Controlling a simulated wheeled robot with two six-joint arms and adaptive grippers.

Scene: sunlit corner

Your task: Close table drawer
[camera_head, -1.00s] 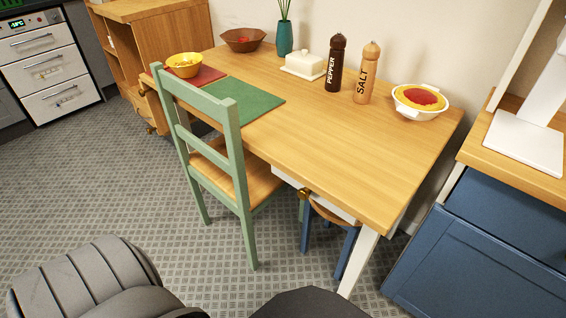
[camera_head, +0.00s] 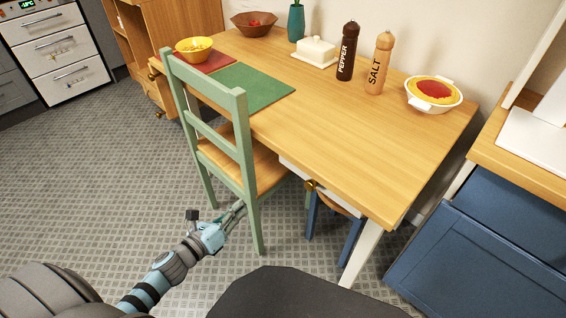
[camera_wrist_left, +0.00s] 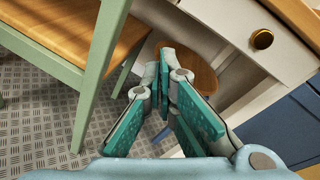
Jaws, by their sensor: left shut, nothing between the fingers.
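The wooden table (camera_head: 330,130) has a white drawer front (camera_head: 340,198) with a brass knob (camera_head: 311,186) under its front edge. The drawer front (camera_wrist_left: 290,62) and knob (camera_wrist_left: 262,39) also show at the upper right of the left wrist view. I cannot tell how far this drawer stands out. My left gripper (camera_head: 238,208) is shut and empty, low beside the green chair, left of and apart from the knob. Its fingers (camera_wrist_left: 172,105) show in the left wrist view. My right gripper is out of view.
The green chair (camera_head: 243,150) stands at the table front, close to my left gripper. A stool with blue legs (camera_head: 351,247) is under the drawer. Another brass knob (camera_head: 160,113) shows at far left, its part mostly hidden. Open floor (camera_head: 90,190) lies left.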

